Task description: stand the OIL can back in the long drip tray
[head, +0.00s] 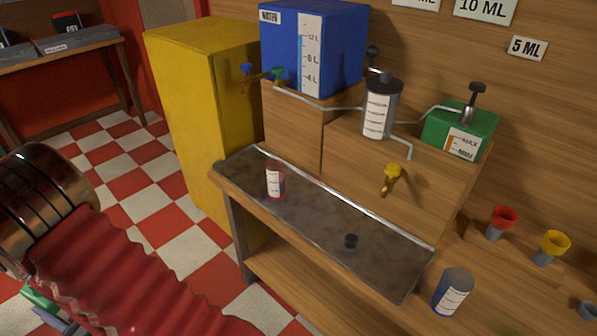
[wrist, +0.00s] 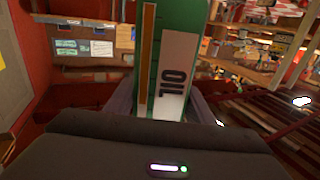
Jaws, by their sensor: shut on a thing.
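My gripper (wrist: 163,108) is shut on the green OIL can (wrist: 176,75), with a finger on each side of it. The can has a white label with dark OIL lettering and an orange strip. Its top end runs out of the wrist view. The long drip tray (head: 315,225) is the dark metal tray with a pale rim on the bench in the head view. My red arm covers the lower left there, well left of the tray. A small green patch shows at the lower left edge; I cannot tell if it is the can.
A blue-grey can (head: 453,291) stands right of the tray. A yellow tap (head: 391,178) and bent pipe overhang the back. The tray's middle is clear.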

